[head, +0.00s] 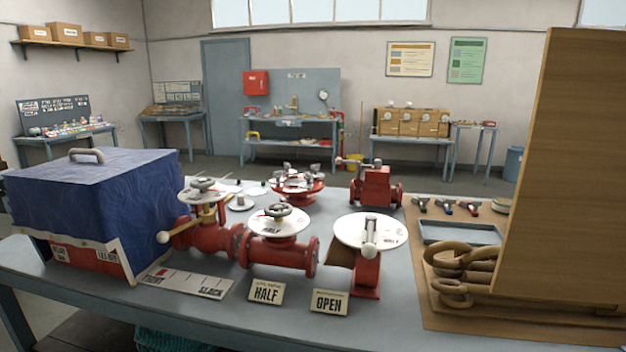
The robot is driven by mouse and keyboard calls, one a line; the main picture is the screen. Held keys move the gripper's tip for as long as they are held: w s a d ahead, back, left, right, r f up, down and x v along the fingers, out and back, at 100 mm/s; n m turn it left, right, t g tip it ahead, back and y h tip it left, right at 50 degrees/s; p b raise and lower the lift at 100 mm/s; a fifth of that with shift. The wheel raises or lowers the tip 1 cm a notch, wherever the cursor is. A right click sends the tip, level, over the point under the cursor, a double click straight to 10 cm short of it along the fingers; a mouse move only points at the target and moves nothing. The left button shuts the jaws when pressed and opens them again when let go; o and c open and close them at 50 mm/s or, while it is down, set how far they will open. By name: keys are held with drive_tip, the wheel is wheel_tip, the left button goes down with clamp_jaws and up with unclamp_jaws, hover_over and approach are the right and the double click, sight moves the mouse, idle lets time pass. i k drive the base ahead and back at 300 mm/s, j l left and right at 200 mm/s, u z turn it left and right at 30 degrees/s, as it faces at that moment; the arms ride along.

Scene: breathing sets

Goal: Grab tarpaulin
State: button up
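A blue, wrinkled cover that looks like the tarpaulin (100,195) is draped over a box-shaped thing at the left end of the table in the head view. A grey handle (87,155) sits on its top. Its lower front edge is pale, and a red part with white labels (90,258) shows below it. What lies under the cover is mostly hidden. My gripper is not in view.
Red valves with white dials (278,220) stand right of the cover on the grey table (400,290). A label strip (187,281) and HALF (266,292) and OPEN (329,302) cards lie in front. A tall wooden panel (570,160) blocks the right side, beside brown rings (455,265).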

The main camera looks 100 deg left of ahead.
sight(106, 198)
drive_tip(key=l+u, duration=0.15)
drive_tip(key=u, duration=1.3)
drive_tip(key=j+u, duration=0.1)
drive_tip(key=u, duration=0.75)
drive_tip(key=i+j+u, duration=0.1)
drive_tip(key=u, duration=0.8)
drive_tip(key=i+j+u, duration=0.15)
drive_tip(key=i+u, duration=0.15)
